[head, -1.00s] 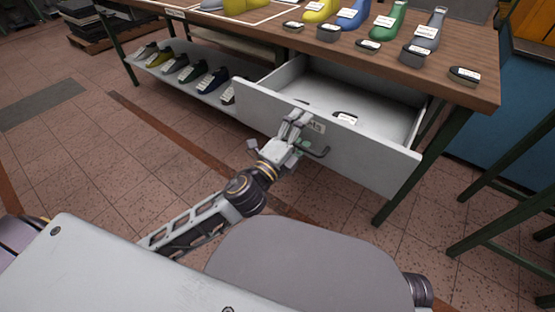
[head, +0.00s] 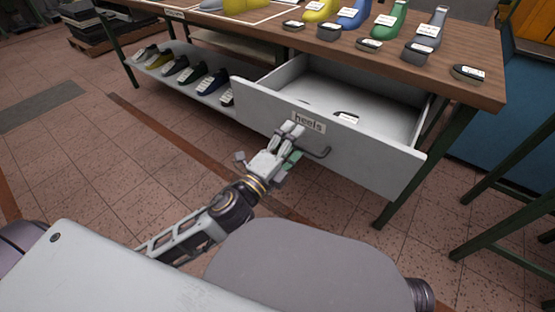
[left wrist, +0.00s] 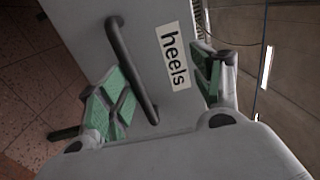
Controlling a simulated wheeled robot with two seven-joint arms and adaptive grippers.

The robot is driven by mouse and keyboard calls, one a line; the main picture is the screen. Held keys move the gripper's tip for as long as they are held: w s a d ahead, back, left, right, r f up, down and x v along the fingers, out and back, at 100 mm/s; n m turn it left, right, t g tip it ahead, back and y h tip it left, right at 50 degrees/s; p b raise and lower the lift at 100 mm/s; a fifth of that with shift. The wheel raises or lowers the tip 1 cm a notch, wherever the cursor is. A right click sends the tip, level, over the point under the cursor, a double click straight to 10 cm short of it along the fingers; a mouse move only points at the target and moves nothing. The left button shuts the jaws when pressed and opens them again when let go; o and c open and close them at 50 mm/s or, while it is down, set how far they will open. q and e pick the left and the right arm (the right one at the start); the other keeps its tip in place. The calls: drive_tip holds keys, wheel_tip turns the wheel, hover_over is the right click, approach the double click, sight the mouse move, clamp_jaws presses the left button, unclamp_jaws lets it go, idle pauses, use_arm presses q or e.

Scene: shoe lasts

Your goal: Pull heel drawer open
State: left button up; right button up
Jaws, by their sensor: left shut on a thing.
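The heel drawer (head: 375,163) stands pulled out from under the wooden table. Its front carries a "heels" label (head: 308,122), also large in the left wrist view (left wrist: 174,57), and a dark bar handle (head: 318,153). My left gripper (head: 290,132) is at the drawer front, by the handle's left part. In the left wrist view the handle (left wrist: 132,70) passes between its green-padded fingers (left wrist: 163,88), close to the left one; the exact contact is unclear. A dark labelled heel piece (head: 346,118) lies inside the drawer. My right gripper is out of view.
The table (head: 400,68) holds several coloured lasts and labelled dark heel pieces. A low shelf (head: 205,88) with several dark and yellow lasts is left of the drawer. Green table legs (head: 425,170) stand at right. Tiled floor is free at left.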

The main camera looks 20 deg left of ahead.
use_arm(q)
drive_tip(key=shift+s+r, duration=0.4)
drive_tip(key=shift+r, duration=0.4)
drive_tip(key=shift+s+a, duration=0.15)
drive_tip(key=shift+s, duration=0.2)
drive_tip(key=c, duration=0.3)
drive_tip(key=shift+f+p+v, duration=0.2)
drive_tip(key=shift+p+v, duration=0.35)
drive_tip(key=shift+v, duration=0.35)
drive_tip(key=shift+f+p+v, duration=0.15)
drive_tip(key=shift+p+v, duration=0.45)
drive_tip(key=shift+v, duration=0.25)
drive_tip(key=shift+f+p+v, duration=0.2)
drive_tip(key=shift+p+v, duration=0.35)
drive_tip(key=shift+v, duration=0.35)
drive_tip(key=shift+r, duration=0.1)
